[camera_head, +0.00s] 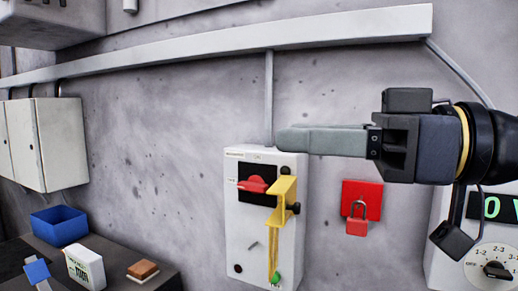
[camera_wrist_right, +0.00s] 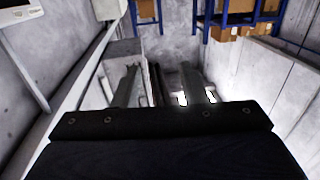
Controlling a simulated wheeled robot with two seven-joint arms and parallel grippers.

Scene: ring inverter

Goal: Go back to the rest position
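My right gripper (camera_head: 282,140) comes in from the right in the head view, with its fingers pointing left, in front of the wall and just above the switch box. In the right wrist view my right gripper (camera_wrist_right: 160,85) shows two grey fingers spread apart with nothing held between them. The white switch box (camera_head: 236,225) is on the wall, with a red rotary handle (camera_head: 254,185) and a yellow bracket (camera_head: 284,195) on its front. My left gripper is in neither view.
A red padlock (camera_head: 357,226) hangs at a red plate (camera_head: 362,192) right of the switch box. A white panel with a dial (camera_head: 492,268) stands at far right. A blue bin (camera_head: 59,226) and small items sit on a dark bench at lower left. Shelves with boxes (camera_wrist_right: 228,48) show far off.

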